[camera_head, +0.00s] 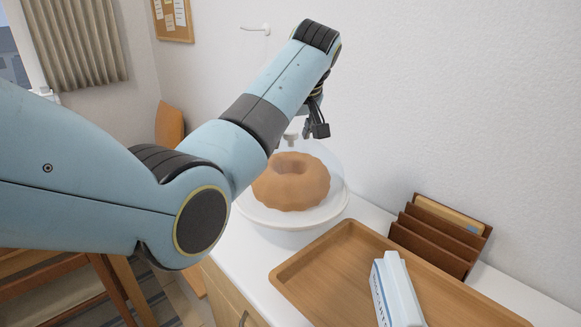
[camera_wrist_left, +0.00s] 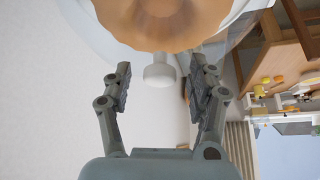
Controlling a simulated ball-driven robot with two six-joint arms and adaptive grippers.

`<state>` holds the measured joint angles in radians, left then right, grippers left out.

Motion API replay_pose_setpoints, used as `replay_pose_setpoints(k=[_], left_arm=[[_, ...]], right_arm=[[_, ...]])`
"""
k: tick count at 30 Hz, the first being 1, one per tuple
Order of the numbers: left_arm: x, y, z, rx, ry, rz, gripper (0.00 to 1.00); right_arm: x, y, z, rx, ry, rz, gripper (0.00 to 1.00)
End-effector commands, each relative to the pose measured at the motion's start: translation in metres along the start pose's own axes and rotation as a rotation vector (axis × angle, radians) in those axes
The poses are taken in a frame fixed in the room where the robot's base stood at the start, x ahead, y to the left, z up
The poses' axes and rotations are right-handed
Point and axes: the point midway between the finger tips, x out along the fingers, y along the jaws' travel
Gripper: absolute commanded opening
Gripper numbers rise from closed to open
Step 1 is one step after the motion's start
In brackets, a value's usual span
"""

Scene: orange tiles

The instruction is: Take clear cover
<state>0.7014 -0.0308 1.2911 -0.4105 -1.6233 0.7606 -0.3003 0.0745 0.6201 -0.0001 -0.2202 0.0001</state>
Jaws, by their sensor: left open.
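The clear cover (camera_head: 336,165) is a transparent dome over a brown ring cake (camera_head: 290,184) on a white stand (camera_head: 262,215). Its white knob (camera_head: 291,134) shows just below my left gripper (camera_head: 304,129) in the head view. In the left wrist view, the dome (camera_wrist_left: 96,37) and cake (camera_wrist_left: 165,22) fill the top. The white knob (camera_wrist_left: 160,73) appears between the open fingers of my left gripper (camera_wrist_left: 160,76), with a gap on each side. My left forearm hides part of the cover's left side in the head view. My right gripper is not in view.
A wooden tray (camera_head: 318,270) lies right of the stand on the white counter, with a white and blue carton (camera_head: 397,290) on it. A brown letter rack (camera_head: 430,240) stands against the wall. The counter's front edge is close to the stand.

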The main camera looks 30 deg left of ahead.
Motion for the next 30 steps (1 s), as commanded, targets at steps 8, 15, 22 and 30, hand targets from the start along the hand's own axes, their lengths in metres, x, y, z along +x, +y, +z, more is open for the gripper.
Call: replay_pose_setpoints(k=[8, 15, 22, 30], left_arm=[[0.0, 0.0, 0.0, 0.0, 0.0, 0.0, 0.44], [0.0, 0.0, 0.0, 0.001, -0.001, 0.001, 0.13], [-0.001, 0.0, 0.0, 0.001, -0.001, 0.001, 0.0], [-0.001, 0.001, -0.001, 0.0, 0.001, 0.002, 0.0]], right_arm=[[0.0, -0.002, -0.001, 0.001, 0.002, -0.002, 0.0], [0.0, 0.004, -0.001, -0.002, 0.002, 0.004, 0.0], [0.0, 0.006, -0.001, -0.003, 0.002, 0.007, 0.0], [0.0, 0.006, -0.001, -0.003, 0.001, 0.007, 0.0]])
